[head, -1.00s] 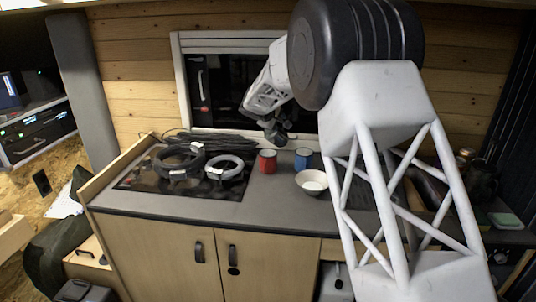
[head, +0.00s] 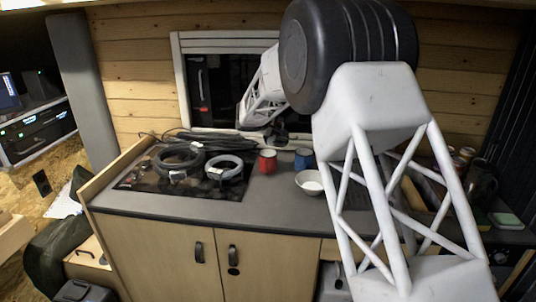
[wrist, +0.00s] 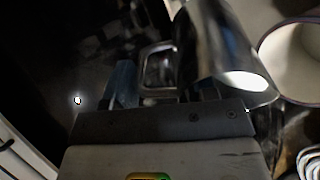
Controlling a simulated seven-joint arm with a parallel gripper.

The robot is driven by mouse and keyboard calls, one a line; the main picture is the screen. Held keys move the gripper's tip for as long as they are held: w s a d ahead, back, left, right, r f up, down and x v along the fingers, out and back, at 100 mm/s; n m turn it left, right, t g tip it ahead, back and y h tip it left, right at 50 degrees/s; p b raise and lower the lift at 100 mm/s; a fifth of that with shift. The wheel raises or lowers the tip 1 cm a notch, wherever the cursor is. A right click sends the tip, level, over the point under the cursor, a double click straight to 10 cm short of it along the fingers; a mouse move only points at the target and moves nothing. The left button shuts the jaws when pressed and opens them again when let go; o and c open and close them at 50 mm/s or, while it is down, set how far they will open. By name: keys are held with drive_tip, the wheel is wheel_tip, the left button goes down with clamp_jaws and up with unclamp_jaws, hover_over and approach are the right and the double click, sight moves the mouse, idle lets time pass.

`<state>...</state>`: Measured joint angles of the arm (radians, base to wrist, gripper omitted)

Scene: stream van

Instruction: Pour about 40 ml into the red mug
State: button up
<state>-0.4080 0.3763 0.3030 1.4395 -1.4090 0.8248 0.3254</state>
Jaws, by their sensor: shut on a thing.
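The red mug (head: 267,162) stands upright on the dark counter, right of the cable coils. My gripper (wrist: 155,95) is shut on a shiny steel vessel (wrist: 212,45), with a loop like its handle between the fingers. In the head view my gripper (head: 275,136) is small and dark above and behind the red mug, and the vessel cannot be made out. In the wrist view a pale mug interior with a dark rim (wrist: 298,60) lies right of the vessel; its outer colour is hidden. No liquid stream can be made out.
A blue mug (head: 304,158) and a white bowl (head: 309,182) stand right of the red mug. A black cable coil (head: 178,162) and a grey one (head: 225,167) lie on the hob to the left. A window (head: 208,85) is behind. The front counter (head: 200,212) is clear.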

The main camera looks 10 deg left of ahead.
sight(283, 123)
drive_tip(key=shift+s+a+t+h, duration=0.15)
drive_tip(key=shift+s+t+h, duration=0.05)
drive_tip(key=shift+t+h, duration=0.1)
drive_tip(key=shift+w, duration=0.1)
drive_tip(key=shift+w+d+r, duration=0.1)
drive_tip(key=shift+w+d, duration=0.5)
drive_tip(key=shift+d, duration=0.1)
drive_tip(key=shift+w+t, duration=0.1)
drive_tip(key=shift+t, duration=0.2)
drive_tip(key=shift+r+t+h, duration=0.2)
drive_tip(key=shift+t+h, duration=0.1)
idle(1.4)
drive_tip(key=shift+w+d+f+g, duration=0.2)
drive_tip(key=shift+w+f+g, duration=0.1)
drive_tip(key=shift+g, duration=0.3)
drive_tip(key=shift+w+d+r+g+y, duration=0.25)
drive_tip(key=shift+g+y, duration=0.25)
drive_tip(key=shift+y, duration=0.2)
